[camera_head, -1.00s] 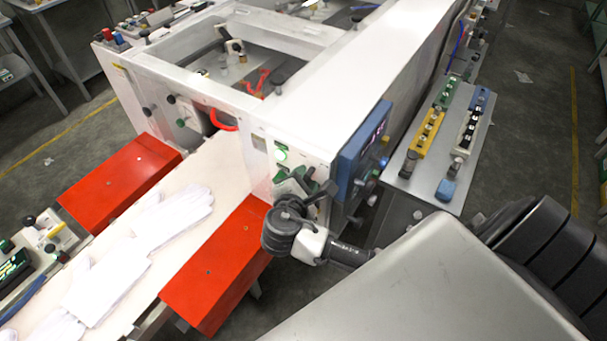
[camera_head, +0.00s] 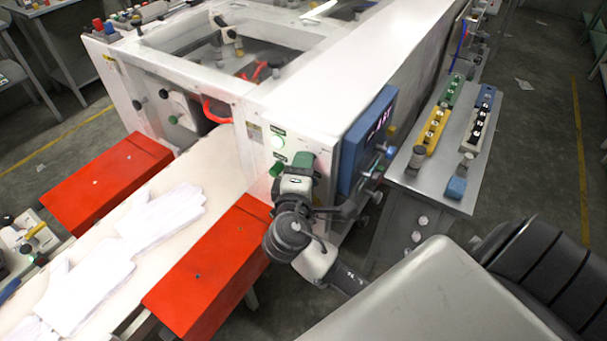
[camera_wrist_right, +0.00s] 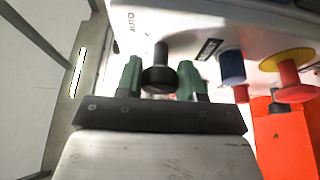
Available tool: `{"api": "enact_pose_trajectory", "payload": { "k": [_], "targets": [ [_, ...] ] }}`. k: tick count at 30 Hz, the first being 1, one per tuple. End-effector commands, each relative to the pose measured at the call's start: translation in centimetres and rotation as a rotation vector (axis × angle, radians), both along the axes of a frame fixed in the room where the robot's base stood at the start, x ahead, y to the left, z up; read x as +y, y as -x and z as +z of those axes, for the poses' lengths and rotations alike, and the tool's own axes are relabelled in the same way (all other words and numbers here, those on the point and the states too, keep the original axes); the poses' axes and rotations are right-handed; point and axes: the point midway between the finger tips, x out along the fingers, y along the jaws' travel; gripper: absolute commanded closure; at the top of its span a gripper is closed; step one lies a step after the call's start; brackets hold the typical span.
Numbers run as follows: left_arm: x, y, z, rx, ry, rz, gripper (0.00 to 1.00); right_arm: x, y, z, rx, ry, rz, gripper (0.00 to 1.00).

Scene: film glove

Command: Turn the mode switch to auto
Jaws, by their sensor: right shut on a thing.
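The mode switch (camera_wrist_right: 160,77) is a black knob with a stem on a white panel, in the right wrist view. A label reading AUTO (camera_wrist_right: 131,22) lies on the panel to its upper left, and a dark label plate (camera_wrist_right: 208,49) to its upper right. My right gripper (camera_wrist_right: 162,82) has green fingers on either side of the knob and is shut on it. My left gripper is not in view.
Beside the switch are a blue knob (camera_wrist_right: 232,66) and a red knob on a yellow base (camera_wrist_right: 287,76). A blue display box (camera_head: 366,140) stands right of the gripper. A red block (camera_head: 212,268) and white gloves (camera_head: 165,218) on the pale conveyor lie left.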

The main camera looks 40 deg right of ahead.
Motion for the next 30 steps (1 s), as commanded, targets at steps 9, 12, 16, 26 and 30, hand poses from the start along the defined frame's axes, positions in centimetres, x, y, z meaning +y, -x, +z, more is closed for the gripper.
{"api": "enact_pose_trajectory", "payload": {
  "k": [9,12,16,26,30],
  "targets": [
    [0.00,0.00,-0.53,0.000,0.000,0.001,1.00,0.04,0.03,-0.15,-0.023,-0.013,0.000,0.86],
    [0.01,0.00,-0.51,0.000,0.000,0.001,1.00,0.04,0.03,-0.14,-0.023,-0.013,0.000,0.86],
    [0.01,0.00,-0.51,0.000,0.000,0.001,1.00,0.04,0.03,-0.16,-0.022,-0.013,0.000,0.86],
    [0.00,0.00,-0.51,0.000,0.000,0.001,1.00,0.03,0.01,-0.09,-0.023,-0.012,0.000,0.38],
    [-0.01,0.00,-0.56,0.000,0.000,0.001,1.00,0.09,0.06,-0.10,-0.023,-0.012,0.000,0.38]
  ]
}}
